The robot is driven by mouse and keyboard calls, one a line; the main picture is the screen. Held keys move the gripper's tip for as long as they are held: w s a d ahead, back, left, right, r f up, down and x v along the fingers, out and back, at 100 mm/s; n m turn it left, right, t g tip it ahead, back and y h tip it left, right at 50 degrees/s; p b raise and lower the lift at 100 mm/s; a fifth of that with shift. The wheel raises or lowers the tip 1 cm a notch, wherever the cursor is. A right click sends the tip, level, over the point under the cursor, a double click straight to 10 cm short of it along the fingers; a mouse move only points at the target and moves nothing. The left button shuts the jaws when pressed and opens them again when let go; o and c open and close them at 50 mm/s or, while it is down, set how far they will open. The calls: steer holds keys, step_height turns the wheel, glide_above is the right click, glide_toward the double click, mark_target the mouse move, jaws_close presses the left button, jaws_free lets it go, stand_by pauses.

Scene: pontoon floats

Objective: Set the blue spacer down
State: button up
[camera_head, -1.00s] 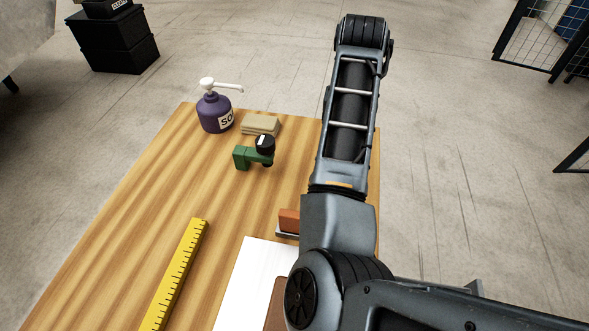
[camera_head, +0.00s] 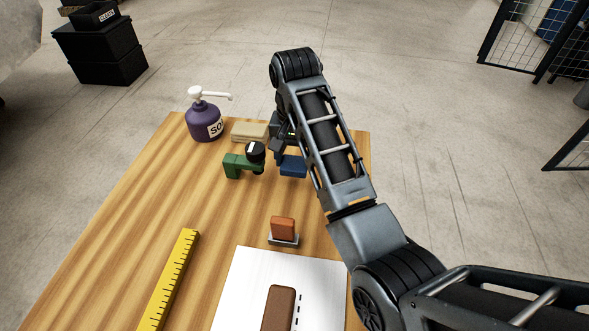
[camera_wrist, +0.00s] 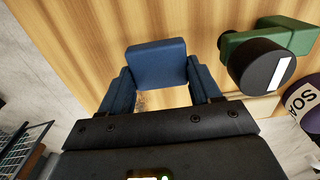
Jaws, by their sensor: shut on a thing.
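The blue spacer (camera_head: 292,166) is a plain blue block. It shows between my fingertips in the wrist view (camera_wrist: 157,62). My gripper (camera_wrist: 160,78) is shut on it, with one finger at each side. In the head view my gripper (camera_head: 284,148) is at the far right part of the wooden table, partly hidden by my own arm. The spacer is over the wood, just right of the green clamp with a black knob (camera_head: 238,166). I cannot tell whether its underside touches the table.
A purple soap bottle (camera_head: 204,122) and a tan block (camera_head: 249,131) stand at the back. An orange block (camera_head: 283,228) sits on a small grey plate. A yellow ruler (camera_head: 168,283), a white board (camera_head: 245,285) and a brown block (camera_head: 279,308) lie nearer. The table's middle is clear.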

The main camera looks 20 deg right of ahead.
mark_target(294, 170)
steer(key=shift+f, duration=0.35)
steer(key=shift+f+p, duration=0.35)
steer(key=shift+f, duration=1.4)
steer(key=shift+f, duration=0.15)
steer(key=o, duration=1)
steer(key=shift+o, duration=0.2)
